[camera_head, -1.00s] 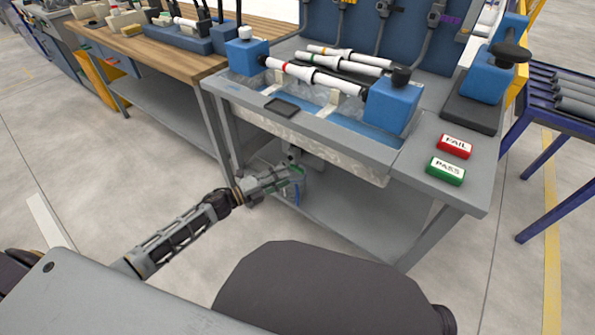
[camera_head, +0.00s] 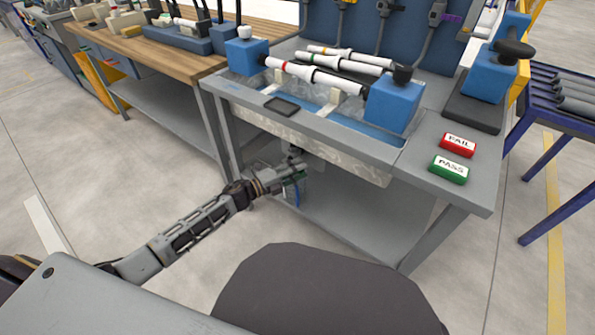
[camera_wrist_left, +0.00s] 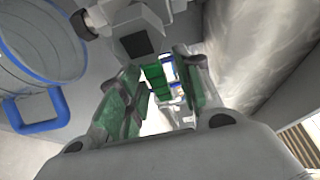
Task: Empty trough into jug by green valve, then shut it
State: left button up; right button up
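The trough (camera_head: 335,162) is set into the workbench, with pale walls hanging below the bench top. A dark valve fitting (camera_head: 293,158) sits under it. In the left wrist view a green part (camera_wrist_left: 157,80), seemingly the valve handle, shows between the fingers; contact cannot be told. The clear jug (camera_wrist_left: 35,45) with blue rim and handle is at the left of that view; in the head view it is mostly hidden behind the gripper. My left gripper (camera_head: 288,172) is below the trough's front, its green-padded fingers (camera_wrist_left: 153,98) apart. My right gripper is not seen.
White pipes (camera_head: 315,76) lie between blue blocks (camera_head: 392,103) above the trough. A dark flat device (camera_head: 281,106) rests on the front rim. Red FAIL (camera_head: 458,145) and green PASS (camera_head: 449,170) buttons are at right. The lower shelf (camera_head: 350,220) is mostly clear.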

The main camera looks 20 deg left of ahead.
pick_arm(q)
grip_shut()
dwell(0.3)
